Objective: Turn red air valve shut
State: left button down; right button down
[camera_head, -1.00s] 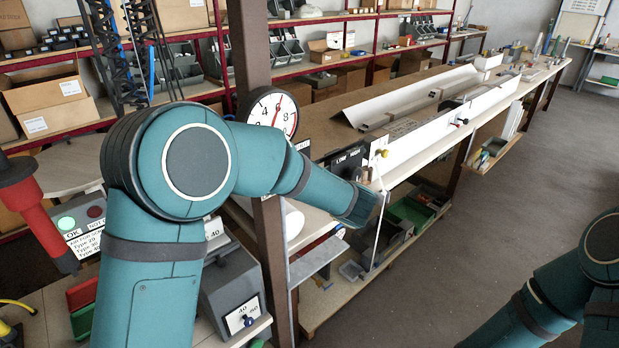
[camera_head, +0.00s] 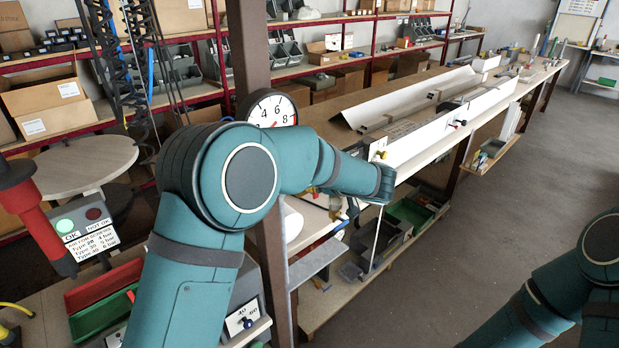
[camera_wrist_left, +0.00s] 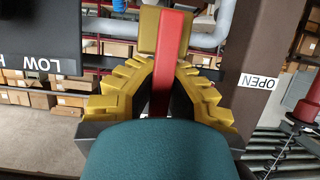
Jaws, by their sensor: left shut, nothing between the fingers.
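The red valve lever (camera_wrist_left: 174,35) runs down the middle of the left wrist view, in front of a gold-coloured block (camera_wrist_left: 148,30). My left gripper (camera_wrist_left: 162,66) has yellow, ridged fingers that converge around the line of the lever. It is shut with nothing gripped; I cannot tell whether the fingers touch the lever. In the head view my left arm reaches past the post to the bench, and the valve cannot be made out clearly. My right gripper is out of view.
A brown post (camera_head: 252,60) carries a round gauge (camera_head: 272,112), partly covered by my arm. A long bench (camera_head: 450,112) extends back right. Shelves with boxes stand behind. A red tool (camera_head: 38,220) hangs at left, beside an OK panel (camera_head: 85,225).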

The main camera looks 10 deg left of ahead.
pick_arm(q)
jog(key=shift+d+f, duration=0.1)
jog(key=shift+d, duration=0.1)
jog(key=c, duration=0.9)
grip_release()
jog(key=shift+s+d, duration=0.1)
jog(key=shift+c, duration=0.2)
jog(key=shift+a, duration=0.2)
jog(key=shift+d, duration=0.1)
jog(key=v, duration=1.2)
jog(key=shift+f, duration=0.1)
